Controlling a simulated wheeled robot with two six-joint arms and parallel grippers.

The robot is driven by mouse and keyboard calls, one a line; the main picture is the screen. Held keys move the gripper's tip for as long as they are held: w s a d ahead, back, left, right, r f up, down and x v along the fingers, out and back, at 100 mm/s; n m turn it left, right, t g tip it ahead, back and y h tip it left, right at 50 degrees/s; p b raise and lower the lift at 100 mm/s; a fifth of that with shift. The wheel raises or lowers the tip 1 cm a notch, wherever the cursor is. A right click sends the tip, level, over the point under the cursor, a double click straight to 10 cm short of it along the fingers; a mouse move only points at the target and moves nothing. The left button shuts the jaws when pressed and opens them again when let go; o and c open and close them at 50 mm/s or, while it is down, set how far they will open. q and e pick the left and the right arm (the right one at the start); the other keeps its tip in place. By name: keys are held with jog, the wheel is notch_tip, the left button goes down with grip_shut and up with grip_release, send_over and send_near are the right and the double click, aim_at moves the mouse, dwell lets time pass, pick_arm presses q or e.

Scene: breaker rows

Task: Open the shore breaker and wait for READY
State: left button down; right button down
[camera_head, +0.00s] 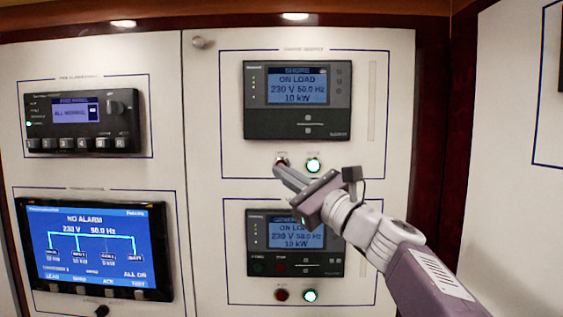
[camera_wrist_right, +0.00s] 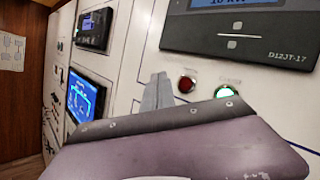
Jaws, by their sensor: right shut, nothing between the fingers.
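The shore breaker panel (camera_head: 297,100) is at the upper middle of the head view, its screen reading SHORE, ON LOAD, 230 V, 50.0 Hz, 10 kW. Below it are a dark red button (camera_head: 282,163) and a green-lit button (camera_head: 313,165). In the wrist view the red button (camera_wrist_right: 187,84) and the lit green button (camera_wrist_right: 224,91) show under the panel's lower edge (camera_wrist_right: 240,42). My right gripper (camera_head: 277,171) is shut and empty, its tips just below the red button in the head view. Whether they touch it I cannot tell. My left gripper is not in view.
The generator panel (camera_head: 254,262) below reads ON LOAD and is partly hidden by my right gripper. Its red button (camera_head: 281,295) and lit green button (camera_head: 310,296) are underneath. At left are an alarm unit (camera_head: 76,121) and a blue screen (camera_head: 97,250) reading NO ALARM.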

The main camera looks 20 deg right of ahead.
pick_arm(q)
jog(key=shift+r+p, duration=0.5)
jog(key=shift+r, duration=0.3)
pick_arm(e)
jog(key=shift+w+d, duration=0.2)
jog(key=shift+w, duration=0.55)
jog(key=shift+w+d, duration=0.25)
jog(key=shift+w, duration=0.55)
jog(key=shift+w+d, duration=0.2)
jog(key=shift+w, duration=0.55)
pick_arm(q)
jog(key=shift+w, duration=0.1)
pick_arm(e)
jog(key=shift+w+d, duration=0.1)
jog(key=shift+w, duration=0.35)
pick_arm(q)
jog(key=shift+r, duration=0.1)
pick_arm(e)
jog(key=shift+w+d, duration=0.15)
jog(key=shift+w, duration=0.2)
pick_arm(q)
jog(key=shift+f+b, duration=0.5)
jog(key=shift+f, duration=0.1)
pick_arm(e)
jog(key=shift+s+a, duration=0.25)
jog(key=shift+s, duration=0.55)
